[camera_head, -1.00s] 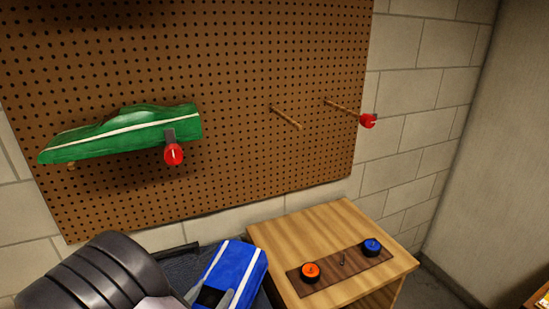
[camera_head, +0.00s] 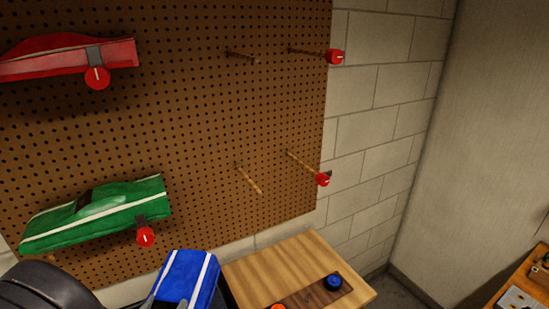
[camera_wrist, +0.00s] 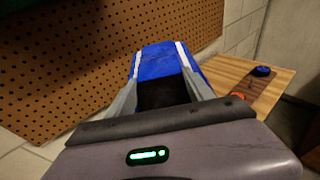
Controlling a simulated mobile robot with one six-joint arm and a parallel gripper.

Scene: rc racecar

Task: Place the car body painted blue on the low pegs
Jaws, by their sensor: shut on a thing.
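The blue car body (camera_head: 188,278) with white stripes is held in my gripper (camera_head: 172,303), low in the head view. In the wrist view the blue car body (camera_wrist: 163,62) sits between the two grey fingers of my gripper (camera_wrist: 166,95), which is shut on it. The low pegs on the right of the pegboard are bare: a left one (camera_head: 249,180) and a right one (camera_head: 303,163), with a red-capped piece (camera_head: 323,179) near the right peg's end. The car body is below and left of these pegs, apart from them.
A green car body (camera_head: 100,215) and a red car body (camera_head: 70,56) hang on the left of the pegboard (camera_head: 200,120). Upper pegs (camera_head: 240,56) at right are bare. A wooden table (camera_head: 300,262) with a blue button (camera_head: 333,282) and an orange button (camera_head: 278,307) stands below.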

